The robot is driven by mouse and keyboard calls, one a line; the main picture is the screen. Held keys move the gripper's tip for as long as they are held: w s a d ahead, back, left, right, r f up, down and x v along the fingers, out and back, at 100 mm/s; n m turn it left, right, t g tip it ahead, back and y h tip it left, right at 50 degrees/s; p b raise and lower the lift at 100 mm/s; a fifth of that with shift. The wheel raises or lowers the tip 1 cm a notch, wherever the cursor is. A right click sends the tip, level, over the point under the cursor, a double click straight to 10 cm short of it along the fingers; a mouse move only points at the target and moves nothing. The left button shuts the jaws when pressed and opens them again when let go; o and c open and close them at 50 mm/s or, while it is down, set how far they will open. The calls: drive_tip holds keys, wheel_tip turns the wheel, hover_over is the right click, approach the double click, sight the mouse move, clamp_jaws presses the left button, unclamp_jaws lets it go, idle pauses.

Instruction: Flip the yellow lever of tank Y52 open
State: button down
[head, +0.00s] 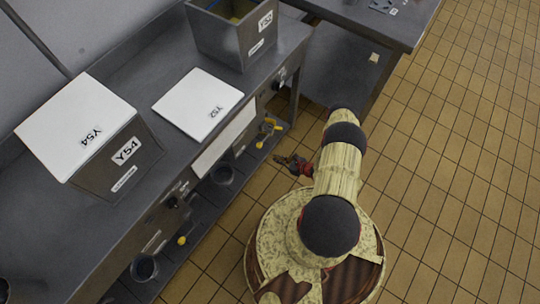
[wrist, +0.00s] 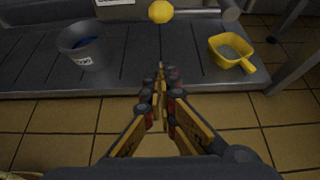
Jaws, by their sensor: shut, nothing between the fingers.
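The white square lid marked Y52 (head: 198,103) lies on the counter in the head view. A yellow lever knob (head: 260,145) shows below the counter's front edge; in the wrist view a round yellow knob (wrist: 160,11) sits at the top centre, beside a grey pipe (wrist: 205,12). The rest of the lever is hard to make out. My gripper (head: 283,160) is in front of the counter, right of the knob in the head view. In the wrist view my gripper (wrist: 160,72) is shut and empty, its fingertips below the knob in the picture and apart from it.
A grey bucket (wrist: 85,47) and a yellow scoop-like cup (wrist: 232,50) stand on the low slatted shelf (wrist: 150,60). Tank Y54 (head: 110,165) and an open bin (head: 240,35) stand on the counter. Tiled floor (head: 450,150) is clear to the right.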

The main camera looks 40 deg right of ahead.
sight(264, 140)
drive_tip(key=b+x, duration=0.4)
drive_tip(key=x, duration=0.6)
drive_tip(key=shift+w+a+r, duration=0.1)
drive_tip(key=shift+r, duration=1)
drive_tip(key=shift+w+r, duration=0.1)
drive_tip(key=shift+r, duration=0.95)
drive_tip(key=shift+s+r, duration=0.1)
